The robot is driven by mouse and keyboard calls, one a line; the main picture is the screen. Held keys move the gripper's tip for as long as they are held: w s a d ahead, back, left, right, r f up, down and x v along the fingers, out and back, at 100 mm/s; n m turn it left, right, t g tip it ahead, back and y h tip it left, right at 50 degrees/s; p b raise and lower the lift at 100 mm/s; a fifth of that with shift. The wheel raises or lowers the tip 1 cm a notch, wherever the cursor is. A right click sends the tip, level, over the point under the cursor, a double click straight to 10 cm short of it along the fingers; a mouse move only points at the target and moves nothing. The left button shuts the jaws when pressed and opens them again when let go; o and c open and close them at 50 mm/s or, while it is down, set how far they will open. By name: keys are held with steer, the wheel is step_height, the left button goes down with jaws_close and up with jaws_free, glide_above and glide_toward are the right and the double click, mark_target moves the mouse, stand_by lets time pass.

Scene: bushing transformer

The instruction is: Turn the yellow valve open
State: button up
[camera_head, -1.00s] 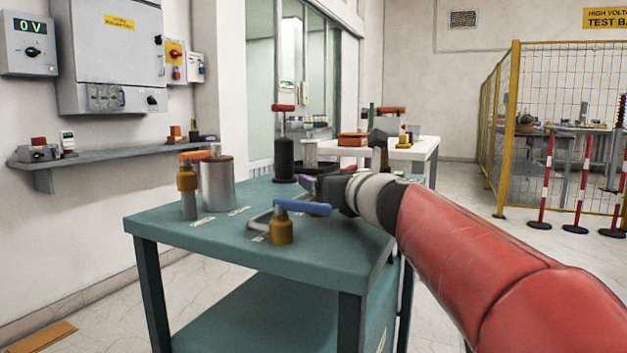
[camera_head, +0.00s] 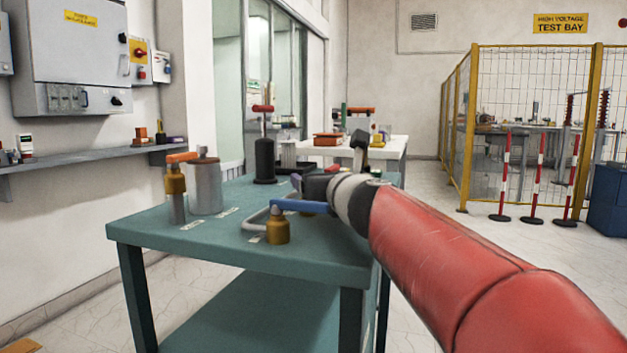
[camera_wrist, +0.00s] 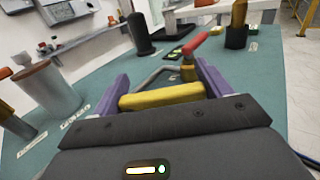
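My gripper (camera_wrist: 160,90) is low over the green table, and its two purple fingers stand wide apart in the wrist view. A yellow bar (camera_wrist: 162,95) lies crosswise between them; I cannot tell whether it is the yellow valve's handle or whether the fingers press on it. Just beyond it stands a brass fitting with a red handle (camera_wrist: 196,43). In the head view my gripper is largely hidden by my wrist. A brass valve (camera_head: 277,230) with a blue handle (camera_head: 300,205) stands close to its left. No clearly yellow-handled valve shows in the head view.
A white table (camera_head: 395,150) stands behind.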

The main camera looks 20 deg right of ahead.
steer(key=o, duration=0.5)
steer(key=shift+c, duration=0.2)
step_height(320, 180, up, 20)
steer(key=p, duration=1.2)
steer(key=shift+p, duration=0.4)
steer(key=shift+c, duration=0.3)
